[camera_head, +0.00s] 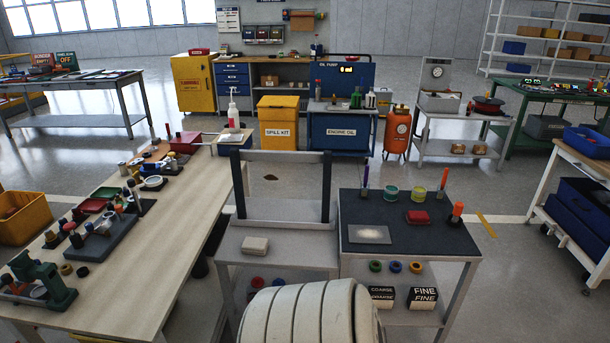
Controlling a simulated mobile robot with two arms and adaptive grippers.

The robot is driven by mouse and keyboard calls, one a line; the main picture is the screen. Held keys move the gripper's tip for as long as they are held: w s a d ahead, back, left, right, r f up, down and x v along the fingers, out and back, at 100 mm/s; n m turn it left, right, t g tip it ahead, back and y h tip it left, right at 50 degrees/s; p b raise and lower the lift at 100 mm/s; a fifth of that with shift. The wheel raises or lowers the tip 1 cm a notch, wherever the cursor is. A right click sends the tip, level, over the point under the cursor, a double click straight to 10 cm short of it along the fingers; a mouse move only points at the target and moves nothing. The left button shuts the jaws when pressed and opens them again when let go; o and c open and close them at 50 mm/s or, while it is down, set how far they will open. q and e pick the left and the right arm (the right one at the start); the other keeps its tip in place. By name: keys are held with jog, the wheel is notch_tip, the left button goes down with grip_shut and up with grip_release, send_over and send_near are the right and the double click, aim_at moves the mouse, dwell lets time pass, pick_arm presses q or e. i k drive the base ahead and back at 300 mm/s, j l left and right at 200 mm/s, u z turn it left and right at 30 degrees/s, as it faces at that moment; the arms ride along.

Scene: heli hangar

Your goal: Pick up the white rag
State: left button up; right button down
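A small off-white folded pad, which looks like the white rag (255,245), lies on the light grey table (290,252) left of centre, in front of the dark upright frame (325,190). It lies flat and nothing covers it. Neither of my grippers is in view.
A long wooden workbench (180,245) with several parts and fixtures runs along the left. Bare floor shows behind the tables.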

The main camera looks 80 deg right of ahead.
aim_at(250, 245)
jog(key=z, duration=2.3)
jog(key=u, duration=3.4)
jog(key=z, duration=3.4)
